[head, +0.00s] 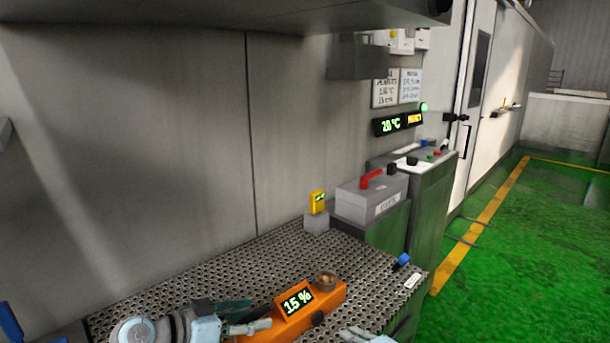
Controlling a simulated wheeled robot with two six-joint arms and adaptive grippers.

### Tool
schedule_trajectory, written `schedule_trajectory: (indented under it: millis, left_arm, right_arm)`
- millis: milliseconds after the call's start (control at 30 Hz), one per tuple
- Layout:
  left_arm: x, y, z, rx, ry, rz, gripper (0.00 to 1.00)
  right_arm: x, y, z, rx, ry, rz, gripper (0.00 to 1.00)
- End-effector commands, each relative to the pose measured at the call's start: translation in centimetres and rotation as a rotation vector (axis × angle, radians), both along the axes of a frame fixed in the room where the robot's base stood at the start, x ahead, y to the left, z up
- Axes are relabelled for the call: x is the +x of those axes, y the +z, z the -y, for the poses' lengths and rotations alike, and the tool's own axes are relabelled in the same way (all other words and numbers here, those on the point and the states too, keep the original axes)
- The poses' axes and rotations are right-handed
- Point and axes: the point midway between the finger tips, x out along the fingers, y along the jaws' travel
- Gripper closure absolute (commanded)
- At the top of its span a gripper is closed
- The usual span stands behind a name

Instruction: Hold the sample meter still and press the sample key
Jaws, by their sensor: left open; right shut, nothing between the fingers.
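The orange sample meter (333,296) lies on the perforated bench top at the bottom of the head view. Its display (297,302) reads 15 %. A small cup (326,281) with brown contents sits on its right part. A black round knob or key (318,319) is on its near side; I cannot tell if it is the sample key. My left gripper (250,327) is open at the meter's left end; whether it touches is unclear. My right gripper (366,335) is shut and empty, just right of and nearer than the meter, partly cut off by the bottom edge.
The perforated bench top (215,268) is clear behind the meter. A yellow device (318,202) stands on a grey block. A blue-capped item (402,261) lies at the bench's right edge. A grey box with a red handle (371,179) is beyond. Green floor (500,290) lies right.

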Motion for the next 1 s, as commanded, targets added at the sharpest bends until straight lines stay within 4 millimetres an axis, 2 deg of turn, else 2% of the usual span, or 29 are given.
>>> schedule_trajectory:
  millis: [100,233,267,633,767,1000]
  left_arm:
    - [0.0,-0.1,0.0,0.000,0.000,0.000,0.46]
    - [0.0,-0.1,0.0,0.000,0.000,0.000,0.25]
    - [0.0,-0.1,0.0,0.000,0.000,0.000,0.22]
    - [-0.3,0.1,-0.5,0.002,0.002,0.000,0.22]
    - [-1.8,1.0,-2.3,0.005,0.001,0.001,0.22]
    - [-5.6,3.4,-7.1,0.007,0.001,0.000,0.22]
  right_arm:
    - [0.0,-0.1,0.0,0.000,0.000,0.000,1.00]
    - [0.0,-0.1,0.0,0.000,0.000,0.000,1.00]
    - [0.0,-0.1,0.0,0.000,0.000,0.000,1.00]
    - [0.0,-0.1,0.0,0.000,0.000,0.000,1.00]
    - [0.0,-0.1,0.0,0.000,0.000,0.000,1.00]
    - [0.0,-0.1,0.0,0.000,0.000,0.000,1.00]
